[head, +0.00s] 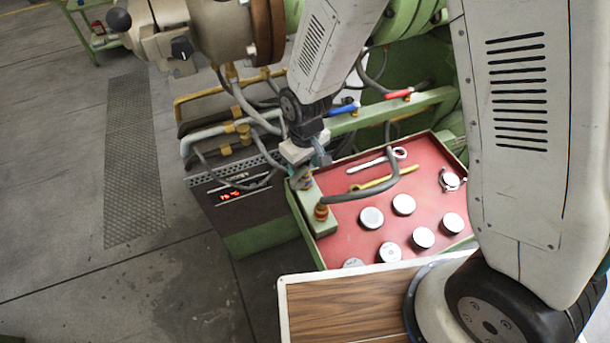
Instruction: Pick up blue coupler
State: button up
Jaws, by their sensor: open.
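The blue coupler (343,108) is a small blue piece lying along the green bar of the machine, near a dark hose, in the upper middle of the head view. My gripper (305,168) points down at the left edge of the red tray, below and to the left of the blue coupler and apart from it in the picture. Its jaws are open; they look small, and small fittings just beneath them make their outline hard to make out. I see nothing held.
A red coupler (398,93) lies further right on the green bar. The red tray (345,238) holds several round pale discs, a wrench (377,161) and a yellow tool (370,184). Hoses crowd the machine left of my gripper. The grey floor (60,190) at left is clear.

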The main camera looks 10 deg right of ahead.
aim_at(305, 169)
notch_tip(305, 169, down, 2)
jog(key=shift+f, duration=0.2)
jog(key=c, duration=1.1)
notch_tip(305, 169, up, 10)
jog(key=shift+r, duration=0.1)
